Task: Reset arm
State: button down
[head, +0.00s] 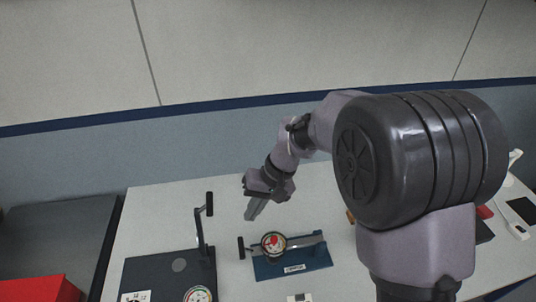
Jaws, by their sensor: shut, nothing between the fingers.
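My gripper (254,208) is shut and empty, with its fingers pointing down above the white table (152,208). My arm reaches from the right side of the head view toward the middle, bent down at the wrist. Below and to the right of the gripper is a blue fixture (318,258) with a round dial-like part (273,243) showing a red centre. The fingers are apart from that part. My large dark joint hides much of the right side of the table.
A dark fixture with an upright lever (200,232) stands left of the gripper. Another round dial (198,294) is at the bottom edge. A red box (40,289) sits at lower left. A white handheld device (513,222) lies at far right. A wall stands behind the table.

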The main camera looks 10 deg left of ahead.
jog(key=s+d+m+t+h+b, duration=0.2)
jog(key=s+d+m+t+b, duration=0.5)
jog(key=s+d+b, duration=0.6)
jog(key=s+d+r, duration=0.1)
jog(key=s+d, duration=0.4)
jog(key=d, duration=0.1)
jog(key=shift+s+d+m+h, duration=0.15)
jog(key=shift+d+m+h, duration=0.15)
jog(key=shift+m, duration=0.1)
